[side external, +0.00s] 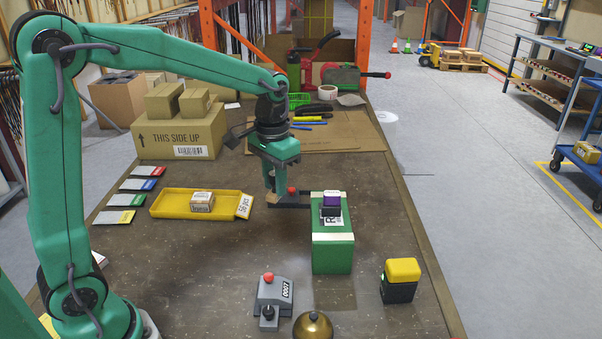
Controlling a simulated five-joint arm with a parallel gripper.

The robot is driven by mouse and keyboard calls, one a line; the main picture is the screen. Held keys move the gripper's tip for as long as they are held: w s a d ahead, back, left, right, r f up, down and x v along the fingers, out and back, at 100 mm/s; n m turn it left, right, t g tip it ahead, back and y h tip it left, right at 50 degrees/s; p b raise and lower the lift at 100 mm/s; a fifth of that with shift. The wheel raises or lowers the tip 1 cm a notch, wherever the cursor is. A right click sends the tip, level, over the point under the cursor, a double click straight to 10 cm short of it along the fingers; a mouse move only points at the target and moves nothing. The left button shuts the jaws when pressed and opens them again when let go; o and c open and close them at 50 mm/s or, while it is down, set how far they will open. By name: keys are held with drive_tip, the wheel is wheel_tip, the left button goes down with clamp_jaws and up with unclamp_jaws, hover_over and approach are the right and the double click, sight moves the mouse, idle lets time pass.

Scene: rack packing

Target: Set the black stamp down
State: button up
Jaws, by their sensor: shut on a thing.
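The black stamp (331,211) has a purple top and shows at the green box's top, over a white label with a dark printed letter. My gripper (312,200) comes from the left, its dark jaws level and shut on the stamp. The stamp looks upright. Its underside is hidden, so I cannot tell whether it touches the label. The green box (332,255) has pale bands and stands on the brown table (200,265).
A grey numbering device (272,294) with a red knob, a brass bell (313,327) and a yellow-topped black block (400,281) stand in front. A yellow tray (172,204) holds a small carton at left. Cartons (178,138) stand behind.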

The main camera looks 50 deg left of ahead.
wheel_tip(320, 180, up, 5)
drive_tip(key=shift+r, duration=0.15)
drive_tip(key=w+d+n, duration=0.4)
drive_tip(key=w+d, duration=1.2)
drive_tip(key=f, duration=1.8)
drive_tip(key=shift+w+a+f, duration=0.1)
drive_tip(key=shift+a+f, duration=0.15)
drive_tip(key=shift+f, duration=0.15)
drive_tip(key=shift+f, duration=0.1)
drive_tip(key=shift+f, duration=1.75)
drive_tip(key=shift+f, duration=0.15)
